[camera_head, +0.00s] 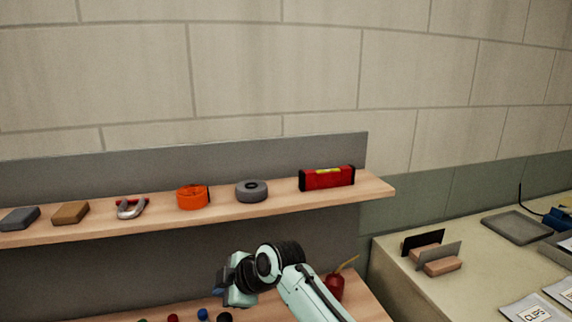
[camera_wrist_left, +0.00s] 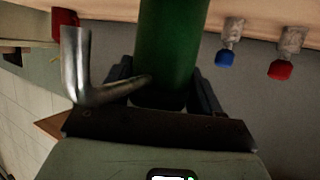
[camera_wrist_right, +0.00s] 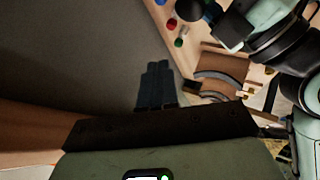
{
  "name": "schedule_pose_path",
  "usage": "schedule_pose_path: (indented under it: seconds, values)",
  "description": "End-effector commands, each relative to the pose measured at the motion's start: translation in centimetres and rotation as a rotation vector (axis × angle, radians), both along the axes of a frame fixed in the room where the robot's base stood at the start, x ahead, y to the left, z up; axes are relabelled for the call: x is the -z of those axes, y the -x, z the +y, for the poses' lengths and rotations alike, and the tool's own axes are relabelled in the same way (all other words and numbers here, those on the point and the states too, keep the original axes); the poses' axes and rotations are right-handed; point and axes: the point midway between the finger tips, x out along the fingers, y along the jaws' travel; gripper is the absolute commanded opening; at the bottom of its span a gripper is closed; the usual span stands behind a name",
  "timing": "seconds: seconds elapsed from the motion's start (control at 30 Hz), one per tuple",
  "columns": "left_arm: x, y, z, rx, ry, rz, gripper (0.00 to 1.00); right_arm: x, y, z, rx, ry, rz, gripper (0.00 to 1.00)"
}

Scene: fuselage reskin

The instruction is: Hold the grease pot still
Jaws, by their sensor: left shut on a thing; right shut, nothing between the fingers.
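A dark green cylinder (camera_wrist_left: 172,45) stands between the fingers of my left gripper (camera_wrist_left: 163,92) in the left wrist view; I take it for the grease pot. The gripper is shut on it. Its top runs out of the picture. A bent silver metal piece (camera_wrist_left: 78,75) shows beside it at the left; I cannot tell if they are joined. My right gripper (camera_wrist_right: 156,80) is shut and empty in the right wrist view, fingers together. In the head view my right arm comes in from the bottom, below the upper shelf. My left gripper and the green cylinder are not in the head view.
The upper shelf (camera_head: 280,207) carries an orange tape reel (camera_head: 192,197), a grey roll (camera_head: 251,191) and a red level (camera_head: 327,178). A red oil can (camera_head: 335,286) stands low beside my right arm. A bench (camera_head: 396,272) with holders stands at the right.

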Motion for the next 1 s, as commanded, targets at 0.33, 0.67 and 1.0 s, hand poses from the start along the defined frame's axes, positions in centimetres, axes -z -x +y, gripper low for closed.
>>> schedule_pose_path:
  seconds: [0.33, 0.67, 1.0]
  values:
    - [-0.1, 0.0, 0.0, 0.000, 0.000, -0.002, 0.12, 0.0, 0.0, 0.0, 0.000, 0.000, 0.000, 0.00]
    - [-0.1, 0.0, 0.0, 0.000, 0.000, -0.002, 0.12, -0.1, 0.0, 0.0, 0.000, 0.000, 0.000, 0.00]
    - [-0.1, 0.0, 0.0, 0.000, 0.000, -0.002, 0.12, -2.9, -0.1, 0.3, -0.002, 0.000, -0.003, 0.00]
